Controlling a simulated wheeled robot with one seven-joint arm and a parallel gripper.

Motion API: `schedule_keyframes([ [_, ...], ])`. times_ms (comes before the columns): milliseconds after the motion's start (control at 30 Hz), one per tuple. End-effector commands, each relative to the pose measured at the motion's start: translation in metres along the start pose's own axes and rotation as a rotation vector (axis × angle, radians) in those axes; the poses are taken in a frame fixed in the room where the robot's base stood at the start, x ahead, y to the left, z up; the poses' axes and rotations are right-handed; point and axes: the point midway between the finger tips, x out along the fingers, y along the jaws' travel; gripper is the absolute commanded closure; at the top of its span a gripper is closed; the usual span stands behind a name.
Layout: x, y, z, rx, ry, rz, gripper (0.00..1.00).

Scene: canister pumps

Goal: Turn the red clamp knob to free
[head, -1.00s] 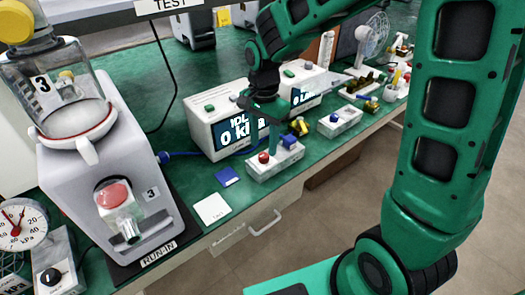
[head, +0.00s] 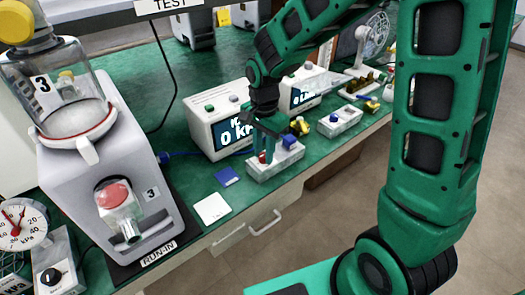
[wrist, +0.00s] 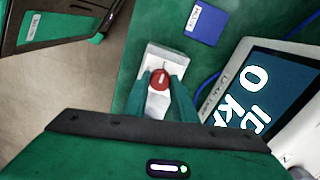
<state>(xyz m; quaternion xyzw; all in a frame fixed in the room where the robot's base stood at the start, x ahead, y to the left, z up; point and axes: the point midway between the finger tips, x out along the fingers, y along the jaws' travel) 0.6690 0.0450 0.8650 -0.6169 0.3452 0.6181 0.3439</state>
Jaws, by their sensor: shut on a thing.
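The red clamp knob (wrist: 160,79) sits on a small white block (wrist: 157,56) on the green bench. In the wrist view it lies between the two fingers of my gripper (wrist: 162,82), which is shut on it. A pale line marks the top of the knob. In the head view my gripper (head: 264,155) reaches down from above onto the left end of the white block (head: 280,163), and its fingers hide most of the red knob (head: 262,157). A blue knob (head: 289,141) stands on the right end of the same block.
A display box (head: 219,122) stands just behind the block. A blue card (head: 227,176) and a white card (head: 212,208) lie to the left. The large pump (head: 115,170) stands further left. The bench's front edge is close.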

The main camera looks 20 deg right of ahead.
Motion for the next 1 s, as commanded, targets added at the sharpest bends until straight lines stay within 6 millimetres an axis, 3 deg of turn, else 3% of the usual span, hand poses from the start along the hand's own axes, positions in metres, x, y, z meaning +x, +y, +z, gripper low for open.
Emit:
schedule_keyframes([
  [367,-0.0009,-0.0019,-0.0001,-0.119,0.001,-0.005,0.98],
  [1000,-0.0015,-0.0024,-0.0005,-0.698,0.004,-0.006,0.98],
])
